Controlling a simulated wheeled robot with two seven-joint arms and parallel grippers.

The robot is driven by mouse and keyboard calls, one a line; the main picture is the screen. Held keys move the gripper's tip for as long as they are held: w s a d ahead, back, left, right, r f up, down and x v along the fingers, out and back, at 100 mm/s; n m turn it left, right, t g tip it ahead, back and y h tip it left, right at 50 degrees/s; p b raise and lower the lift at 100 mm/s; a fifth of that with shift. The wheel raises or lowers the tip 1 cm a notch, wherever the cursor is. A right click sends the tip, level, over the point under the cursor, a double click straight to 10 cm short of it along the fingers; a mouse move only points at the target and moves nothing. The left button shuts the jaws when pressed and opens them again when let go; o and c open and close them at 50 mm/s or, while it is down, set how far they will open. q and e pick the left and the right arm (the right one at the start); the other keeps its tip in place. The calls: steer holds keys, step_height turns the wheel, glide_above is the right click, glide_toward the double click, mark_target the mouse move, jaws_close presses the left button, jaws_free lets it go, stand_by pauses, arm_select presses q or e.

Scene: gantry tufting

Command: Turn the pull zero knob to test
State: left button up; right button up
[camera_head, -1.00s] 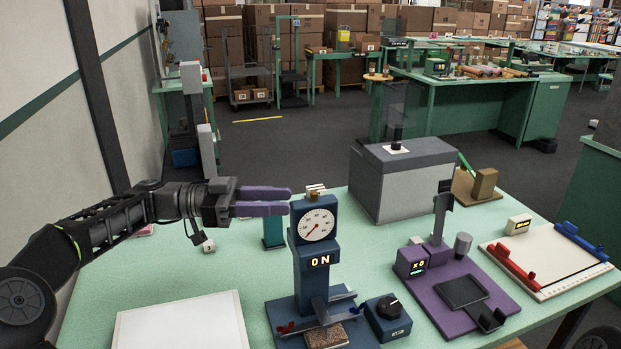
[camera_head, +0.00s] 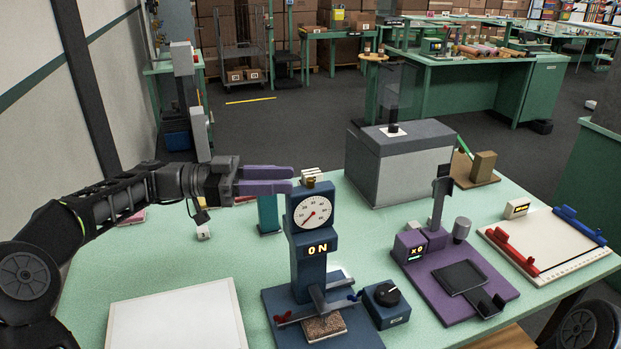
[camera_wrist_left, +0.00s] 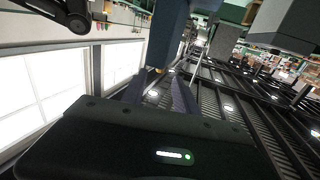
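A black round knob (camera_head: 387,294) sits on top of a small blue box (camera_head: 390,315) on the green table. I take it as the pull zero knob; its label is too small to read. Beside it, to the left, stands a blue gauge stand (camera_head: 308,265) with a white dial (camera_head: 313,212) and a lit "ON" display (camera_head: 317,248). My left gripper (camera_head: 290,180) has purple fingers, open and empty, level with the dial's top and just left of it, well above and left of the knob. The fingers also show apart in the left wrist view (camera_wrist_left: 158,90). My right gripper is not in view.
A white board (camera_head: 177,318) lies front left. Right of the knob are a purple stand (camera_head: 480,300) with an "X0" display and a white board with red and blue bars (camera_head: 545,250). A grey box (camera_head: 400,165) stands behind. Table between gauge and white board is clear.

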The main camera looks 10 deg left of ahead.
mark_target(311, 179)
arm_select(q)
steer(key=shift+p+x, duration=0.55)
steer(key=shift+x, duration=2.55)
jaws_close()
